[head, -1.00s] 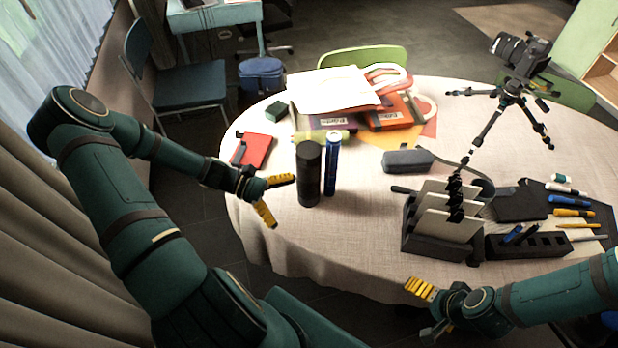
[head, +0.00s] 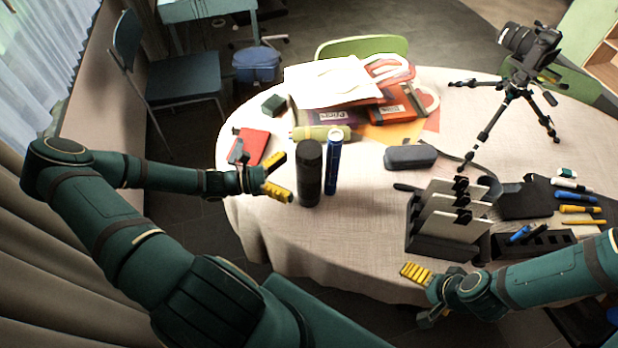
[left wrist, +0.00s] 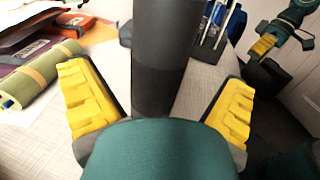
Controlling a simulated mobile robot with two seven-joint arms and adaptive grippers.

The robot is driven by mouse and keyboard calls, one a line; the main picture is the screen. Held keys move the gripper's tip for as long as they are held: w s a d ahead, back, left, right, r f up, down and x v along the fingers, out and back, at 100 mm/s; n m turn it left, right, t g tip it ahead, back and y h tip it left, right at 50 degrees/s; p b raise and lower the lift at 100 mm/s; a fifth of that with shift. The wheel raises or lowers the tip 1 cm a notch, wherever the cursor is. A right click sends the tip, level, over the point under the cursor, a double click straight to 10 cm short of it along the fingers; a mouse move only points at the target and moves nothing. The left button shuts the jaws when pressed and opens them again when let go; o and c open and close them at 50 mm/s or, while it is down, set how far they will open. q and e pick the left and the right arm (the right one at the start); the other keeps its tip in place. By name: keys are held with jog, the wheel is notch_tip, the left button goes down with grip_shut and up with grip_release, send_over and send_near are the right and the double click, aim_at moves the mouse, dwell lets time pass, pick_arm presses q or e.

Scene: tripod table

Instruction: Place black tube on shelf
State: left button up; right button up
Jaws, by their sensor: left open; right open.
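The black tube (head: 309,175) stands upright on the round table, left of a slim blue tube (head: 332,163). My left gripper (head: 277,180) is open, just left of the black tube, with its yellow fingers pointing at it. In the left wrist view the black tube (left wrist: 160,60) rises between the two open yellow fingers, with a gap on each side. My right gripper (head: 418,290) is open and empty by the table's front edge, below the black rack; its fingers partly overlap in the view. I cannot identify a shelf on the table for certain; a wooden shelf unit (head: 605,68) shows at the far right.
The cloth-covered table (head: 270,235) also holds a red notebook (head: 254,145), a green roll (head: 322,133), books and papers, a grey case (head: 410,157), a black rack (head: 440,243), pens, and a tripod with camera (head: 522,60). Clear cloth lies in front of the tubes.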

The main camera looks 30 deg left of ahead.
aim_at(309, 172)
pick_arm(q)
jog(key=shift+r+b+x, duration=0.15)
jog(key=shift+x, duration=1.25)
jog(key=shift+r+b+x, duration=0.1)
jog(key=shift+b+x, duration=0.05)
jog(key=shift+x, duration=1.2)
jog(key=c, duration=1.3)
